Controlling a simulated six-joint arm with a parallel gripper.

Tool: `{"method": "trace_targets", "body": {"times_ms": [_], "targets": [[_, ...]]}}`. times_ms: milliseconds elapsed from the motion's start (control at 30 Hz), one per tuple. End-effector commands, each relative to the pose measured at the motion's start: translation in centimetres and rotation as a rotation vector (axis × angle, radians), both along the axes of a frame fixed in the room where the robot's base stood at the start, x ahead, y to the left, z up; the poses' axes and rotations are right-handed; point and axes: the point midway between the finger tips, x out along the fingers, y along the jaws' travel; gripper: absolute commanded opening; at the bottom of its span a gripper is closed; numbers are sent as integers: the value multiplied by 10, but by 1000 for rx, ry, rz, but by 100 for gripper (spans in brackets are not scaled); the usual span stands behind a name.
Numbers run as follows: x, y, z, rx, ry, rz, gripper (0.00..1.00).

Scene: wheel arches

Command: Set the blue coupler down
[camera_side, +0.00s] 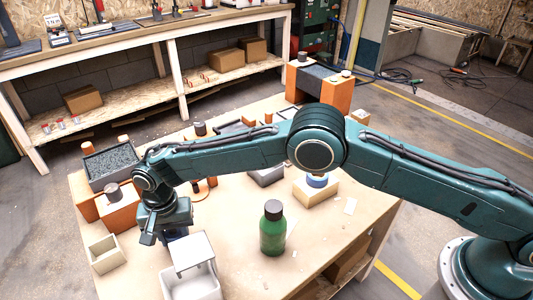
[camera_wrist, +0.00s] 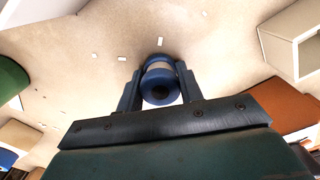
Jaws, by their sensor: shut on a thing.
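The blue coupler (camera_wrist: 159,80) is a short cylinder with blue ends and a pale band around its middle. In the wrist view my gripper (camera_wrist: 160,92) has one finger on each side of it and is shut on it. The coupler's round end with a dark hole faces the wrist camera. In the side view my gripper (camera_side: 165,236) points down over the left front of the table (camera_side: 235,268). The coupler is mostly hidden there behind the gripper. I cannot tell whether its lower end touches the tabletop.
A white open box (camera_side: 192,284) stands close in front of my gripper, and a small beige box (camera_side: 104,254) is to its left. An orange block (camera_side: 118,216) lies behind. A green bottle (camera_side: 272,230) stands to the right. Several small pale pieces lie on the table.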

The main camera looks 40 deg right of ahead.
Motion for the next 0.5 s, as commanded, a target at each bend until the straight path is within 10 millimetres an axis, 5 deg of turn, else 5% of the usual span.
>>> {"method": "trace_targets", "body": {"times_ms": [133,500], "targets": [[0,0,0,0,0,0,58],[0,0,1,0,0,0,58]]}}
